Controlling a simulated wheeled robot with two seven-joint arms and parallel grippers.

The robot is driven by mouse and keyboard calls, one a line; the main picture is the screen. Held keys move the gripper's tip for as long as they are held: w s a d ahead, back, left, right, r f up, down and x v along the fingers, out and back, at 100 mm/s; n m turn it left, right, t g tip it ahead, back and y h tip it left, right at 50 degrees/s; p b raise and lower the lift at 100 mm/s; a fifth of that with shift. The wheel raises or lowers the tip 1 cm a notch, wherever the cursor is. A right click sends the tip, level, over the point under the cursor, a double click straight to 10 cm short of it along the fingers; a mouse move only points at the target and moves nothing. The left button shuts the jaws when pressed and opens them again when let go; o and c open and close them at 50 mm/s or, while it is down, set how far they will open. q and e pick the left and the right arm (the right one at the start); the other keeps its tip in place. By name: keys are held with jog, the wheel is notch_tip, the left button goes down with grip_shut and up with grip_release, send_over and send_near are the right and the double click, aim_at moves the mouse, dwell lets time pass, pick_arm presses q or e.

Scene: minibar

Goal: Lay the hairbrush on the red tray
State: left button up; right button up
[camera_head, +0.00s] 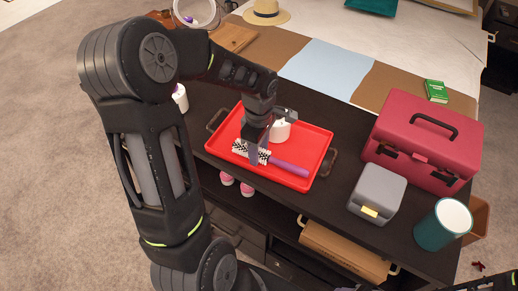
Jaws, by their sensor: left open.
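The hairbrush (289,168) has a purple handle and a black and white bristled head. It lies on the red tray (312,143), with the handle pointing to the lower right. My left gripper (258,153) is open above the tray, its fingers at the bristled head. One finger hides a small part of the head. I cannot tell whether the fingers touch it. A white roll or cup (280,129) also stands on the tray, behind the gripper. My right gripper is not in view; only a dark arm piece shows at the lower right edge.
A grey box (377,190), a teal cup (443,224) and a dark red toolbox (423,138) stand on the dark counter, right of the tray. A white item (180,97) stands at the left. A straw hat (267,12) and a green book (436,91) lie farther back.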

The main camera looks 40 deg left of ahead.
pick_arm(q)
notch_tip(320, 180, up, 12)
dwell(0.4)
dwell(0.6)
